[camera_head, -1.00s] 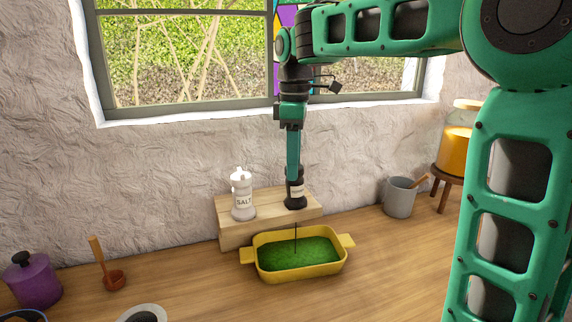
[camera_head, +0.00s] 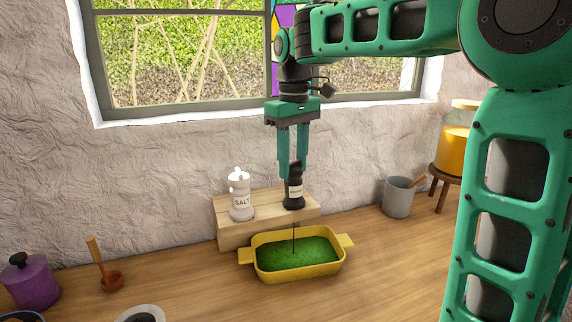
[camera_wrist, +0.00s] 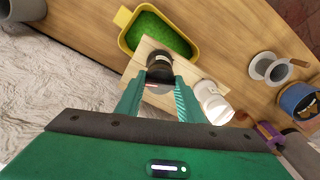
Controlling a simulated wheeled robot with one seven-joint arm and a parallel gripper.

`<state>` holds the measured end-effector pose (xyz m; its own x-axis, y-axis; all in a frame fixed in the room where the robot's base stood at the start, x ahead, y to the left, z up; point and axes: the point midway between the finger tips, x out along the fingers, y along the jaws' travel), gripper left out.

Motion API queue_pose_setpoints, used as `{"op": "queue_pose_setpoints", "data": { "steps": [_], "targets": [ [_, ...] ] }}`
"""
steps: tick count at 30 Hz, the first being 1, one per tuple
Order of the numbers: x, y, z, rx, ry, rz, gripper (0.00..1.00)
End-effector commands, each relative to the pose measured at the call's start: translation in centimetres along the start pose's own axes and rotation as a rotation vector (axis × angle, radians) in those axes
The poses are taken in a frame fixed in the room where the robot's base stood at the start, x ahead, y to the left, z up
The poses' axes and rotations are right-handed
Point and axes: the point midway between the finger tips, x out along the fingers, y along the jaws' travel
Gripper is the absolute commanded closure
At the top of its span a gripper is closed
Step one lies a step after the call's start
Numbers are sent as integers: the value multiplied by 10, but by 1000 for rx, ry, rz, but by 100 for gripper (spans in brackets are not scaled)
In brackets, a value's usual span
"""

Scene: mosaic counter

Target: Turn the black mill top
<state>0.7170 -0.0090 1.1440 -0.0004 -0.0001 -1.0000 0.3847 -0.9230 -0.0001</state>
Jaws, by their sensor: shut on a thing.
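The black mill (camera_head: 294,193) stands upright on a wooden riser (camera_head: 232,239), with a pale label on its body. My gripper (camera_head: 293,170) reaches down from above and is shut on the black mill's top, one finger on each side. In the wrist view the gripper (camera_wrist: 160,88) has its fingers at both sides of the black mill (camera_wrist: 160,66). The top's underside and the exact finger contact are partly hidden by the fingers.
A white salt mill (camera_head: 240,198) stands left of the black mill on the riser. A yellow dish (camera_head: 256,264) with green contents sits in front.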

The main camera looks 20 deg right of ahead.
Motion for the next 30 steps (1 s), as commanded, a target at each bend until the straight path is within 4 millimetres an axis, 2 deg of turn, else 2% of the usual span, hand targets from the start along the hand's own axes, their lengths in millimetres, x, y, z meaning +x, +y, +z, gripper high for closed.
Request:
{"op": "queue_pose_setpoints", "data": {
  "steps": [7,20,21,23,24,30],
  "targets": [
    [1,-1,1,60,-5,-1,88],
    [1,-1,1,70,-5,-1,88],
    [1,-1,1,70,-5,-1,63],
    [1,-1,1,70,-4,-1,49],
    [1,-1,1,70,-4,-1,46],
    [0,-1,0,71,-2,-1,46]
  ]
}}
